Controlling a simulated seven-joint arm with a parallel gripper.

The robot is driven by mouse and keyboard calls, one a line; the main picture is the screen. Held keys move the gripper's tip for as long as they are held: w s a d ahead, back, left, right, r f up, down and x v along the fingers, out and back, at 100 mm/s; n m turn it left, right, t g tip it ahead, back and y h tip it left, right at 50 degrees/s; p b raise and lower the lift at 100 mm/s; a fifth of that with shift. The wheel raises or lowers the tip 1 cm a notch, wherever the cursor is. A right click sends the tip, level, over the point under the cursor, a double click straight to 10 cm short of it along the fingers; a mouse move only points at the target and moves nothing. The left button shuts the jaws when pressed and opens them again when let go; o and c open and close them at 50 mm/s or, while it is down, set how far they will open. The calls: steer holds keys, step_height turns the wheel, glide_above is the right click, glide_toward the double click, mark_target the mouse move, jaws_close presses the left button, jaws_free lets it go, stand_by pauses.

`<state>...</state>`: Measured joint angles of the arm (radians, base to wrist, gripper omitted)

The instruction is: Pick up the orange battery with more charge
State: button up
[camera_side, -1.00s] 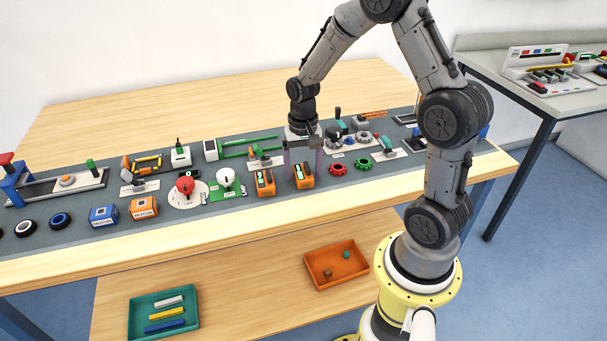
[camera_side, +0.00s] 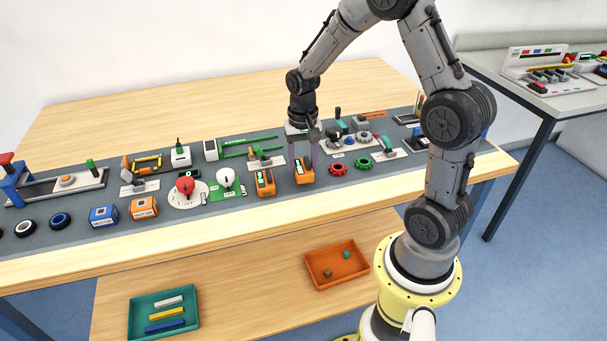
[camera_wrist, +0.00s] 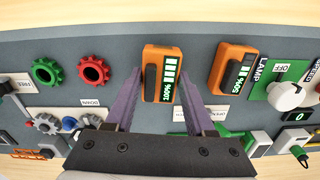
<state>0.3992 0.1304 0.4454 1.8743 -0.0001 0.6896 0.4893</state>
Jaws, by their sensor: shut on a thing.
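Two orange batteries with dark side grips and green charge displays are on the grey mat. The one reading 100% (camera_wrist: 170,78) is between my gripper's purple fingers (camera_wrist: 160,82); in the side view it is the right one (camera_side: 305,174). My gripper (camera_side: 304,166) points down and is shut on this battery. I cannot tell whether the battery is clear of the mat. The other battery reads 50% (camera_wrist: 233,70), with fewer bars lit. It stands just left of the held one in the side view (camera_side: 264,184), apart from my fingers.
A red gear (camera_side: 338,169) and a green gear (camera_side: 363,164) lie right of the held battery. A white lamp on a green base (camera_side: 228,188) stands left of the 50% battery. Switches and other mechanisms crowd the mat behind. The table's front wooden strip is clear.

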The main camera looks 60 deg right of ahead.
mark_target(303, 166)
steer(key=shift+r, duration=3)
